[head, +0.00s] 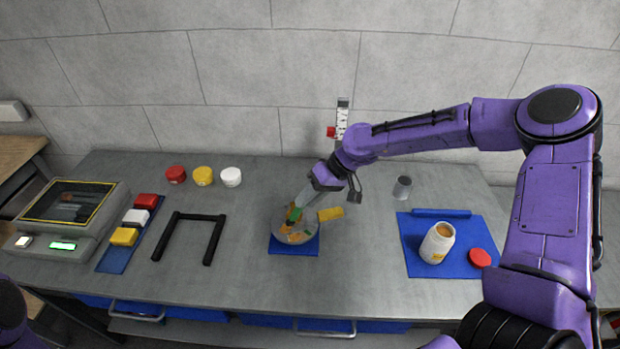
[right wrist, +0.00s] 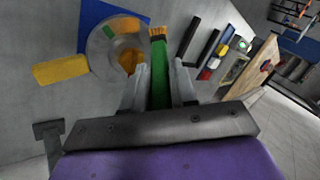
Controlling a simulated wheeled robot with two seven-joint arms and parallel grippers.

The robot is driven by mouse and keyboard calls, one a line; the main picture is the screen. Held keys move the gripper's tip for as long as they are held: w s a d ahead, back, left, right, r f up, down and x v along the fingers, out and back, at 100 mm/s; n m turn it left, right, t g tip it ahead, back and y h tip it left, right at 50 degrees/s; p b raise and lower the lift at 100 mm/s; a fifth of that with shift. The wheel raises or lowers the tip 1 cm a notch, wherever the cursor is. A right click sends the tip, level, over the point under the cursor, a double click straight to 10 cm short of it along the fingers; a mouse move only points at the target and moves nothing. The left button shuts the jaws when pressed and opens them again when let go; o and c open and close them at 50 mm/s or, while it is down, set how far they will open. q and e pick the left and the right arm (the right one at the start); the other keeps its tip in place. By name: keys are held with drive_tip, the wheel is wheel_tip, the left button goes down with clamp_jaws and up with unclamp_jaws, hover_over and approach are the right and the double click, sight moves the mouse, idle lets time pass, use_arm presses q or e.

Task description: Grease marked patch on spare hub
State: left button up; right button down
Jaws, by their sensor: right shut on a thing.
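The spare hub (head: 283,238), a grey disc with orange patches, lies on a small blue mat (head: 296,250). It also shows in the right wrist view (right wrist: 100,55). My right gripper (head: 304,201) is shut on a green-handled brush (right wrist: 160,88), its bristles (right wrist: 158,33) pointing at the hub. The bristle tip is at the hub's edge in the right wrist view; I cannot tell whether it touches. My left gripper is out of view.
A yellow block (head: 331,214) lies right of the hub. A grey cup (head: 403,188) stands behind the jar mat. A black frame (head: 184,216), a screened device (head: 68,205) and red, yellow and white pots (head: 203,176) are at the left. Bench between hub and jar is clear.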

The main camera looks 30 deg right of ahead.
wheel_tip(320, 180, up, 2)
drive_tip(key=shift+r+p, duration=0.1)
drive_tip(key=shift+p, duration=0.65)
drive_tip(key=shift+w+r, duration=0.1)
drive_tip(key=shift+r, duration=0.9)
